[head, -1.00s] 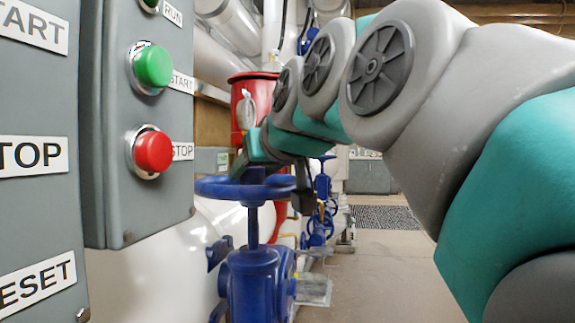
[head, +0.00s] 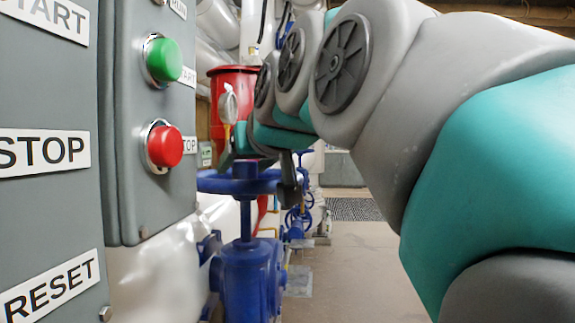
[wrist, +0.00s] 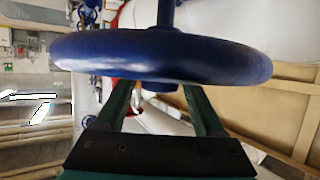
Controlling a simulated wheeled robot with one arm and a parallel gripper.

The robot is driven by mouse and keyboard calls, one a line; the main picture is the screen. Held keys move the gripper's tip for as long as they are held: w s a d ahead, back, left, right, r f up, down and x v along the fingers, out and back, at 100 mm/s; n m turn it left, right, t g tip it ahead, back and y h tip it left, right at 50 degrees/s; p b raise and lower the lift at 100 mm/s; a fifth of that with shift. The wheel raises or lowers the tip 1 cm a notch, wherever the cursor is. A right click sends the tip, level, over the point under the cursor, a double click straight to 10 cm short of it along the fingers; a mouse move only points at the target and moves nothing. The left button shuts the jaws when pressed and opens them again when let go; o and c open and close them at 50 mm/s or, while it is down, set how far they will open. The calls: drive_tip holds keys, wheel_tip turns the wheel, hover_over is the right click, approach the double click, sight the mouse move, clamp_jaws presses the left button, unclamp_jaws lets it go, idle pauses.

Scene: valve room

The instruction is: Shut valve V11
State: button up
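A blue valve with a flat handwheel (head: 222,183) stands upright just right of the control boxes in the head view. Its blue stem and body (head: 248,280) are below. I can read no V11 tag on it. My gripper (wrist: 162,90) is at the wheel's rim, with its two green fingers apart. In the wrist view the blue rim (wrist: 165,55) runs across in front of the finger ends and hides the tips. I cannot tell whether the fingers touch it. In the head view my arm reaches in from the right, over the far right side of the wheel.
Grey control boxes (head: 120,225) with a green START button (head: 163,60) and a red STOP button (head: 165,146) stand close on the left. A red pipe piece (head: 236,82) with a gauge is behind the wheel. More blue valves (head: 300,216) stand farther back. The floor (head: 350,275) right of the valve is clear.

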drive_tip(key=shift+o, duration=0.6)
drive_tip(key=shift+r, duration=0.1)
drive_tip(key=shift+r, duration=1.65)
drive_tip(key=s+d, duration=0.3)
drive_tip(key=s, duration=0.4)
drive_tip(key=s+d+r+b, duration=0.1)
drive_tip(key=s+d, duration=0.2)
drive_tip(key=s, duration=0.4)
drive_tip(key=shift+s+d+r+b, duration=0.25)
drive_tip(key=shift+d+b, duration=0.05)
drive_tip(key=shift+d, duration=0.1)
